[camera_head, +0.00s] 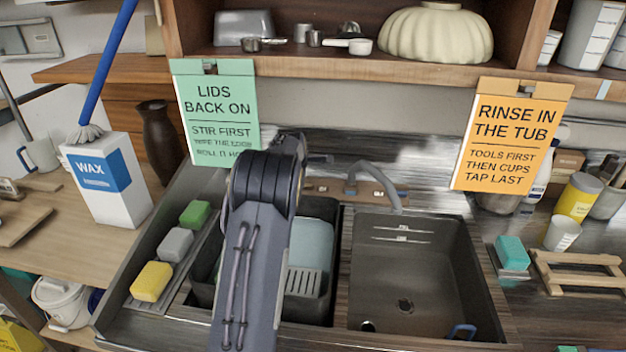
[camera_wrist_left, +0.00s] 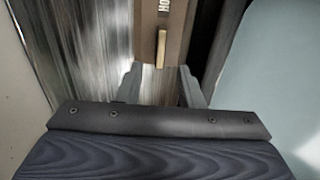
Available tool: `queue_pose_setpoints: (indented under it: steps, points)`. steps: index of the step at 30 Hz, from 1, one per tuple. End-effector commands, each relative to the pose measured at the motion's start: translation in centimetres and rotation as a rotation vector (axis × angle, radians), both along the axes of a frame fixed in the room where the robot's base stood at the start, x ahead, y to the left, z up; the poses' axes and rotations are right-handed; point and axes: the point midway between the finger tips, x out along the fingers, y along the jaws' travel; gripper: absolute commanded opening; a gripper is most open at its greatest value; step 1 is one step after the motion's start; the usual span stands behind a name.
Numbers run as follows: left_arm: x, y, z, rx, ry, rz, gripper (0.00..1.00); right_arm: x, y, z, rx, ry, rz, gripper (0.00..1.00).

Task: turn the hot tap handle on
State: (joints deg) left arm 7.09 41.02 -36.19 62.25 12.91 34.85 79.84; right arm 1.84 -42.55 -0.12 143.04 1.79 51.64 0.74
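The hot tap handle (camera_wrist_left: 161,50) is a slim brass-coloured lever on a brown plate (camera_wrist_left: 150,20), below a label that reads "HO" as far as I can see. My left gripper (camera_wrist_left: 160,86) is open in the left wrist view. Its two grey fingers stand apart, with the handle beyond them and roughly in line with the gap. I cannot tell how far off it is. In the head view the grey curved tap spout (camera_head: 375,180) rises behind the sink. My left arm hides the gripper and most of the hot side there. My right gripper is not in view.
A dark tub (camera_head: 322,212) holds a pale blue-grey item (camera_head: 310,243) beside my arm. Sponges (camera_head: 152,281) line the left edge. A green sign (camera_head: 216,110) and an orange sign (camera_head: 512,130) hang from the shelf above.

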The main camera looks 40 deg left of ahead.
Motion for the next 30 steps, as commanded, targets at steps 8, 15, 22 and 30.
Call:
queue_pose_setpoints:
  steps: [8, 15, 22, 30]
  points:
    - [2.3, 1.3, -3.6, 0.0, 0.003, -0.002, 0.34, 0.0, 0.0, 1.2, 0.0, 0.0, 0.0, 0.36]
    - [3.3, 1.8, -5.1, 0.0, 0.0, -0.003, 0.34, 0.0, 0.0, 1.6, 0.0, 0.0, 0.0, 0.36]
    - [3.3, 1.8, -5.2, 0.0, 0.0, -0.003, 0.34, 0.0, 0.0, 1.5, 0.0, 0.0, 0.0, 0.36]
    - [3.3, 1.8, -5.2, -0.001, 0.001, -0.003, 0.01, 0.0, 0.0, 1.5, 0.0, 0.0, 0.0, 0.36]
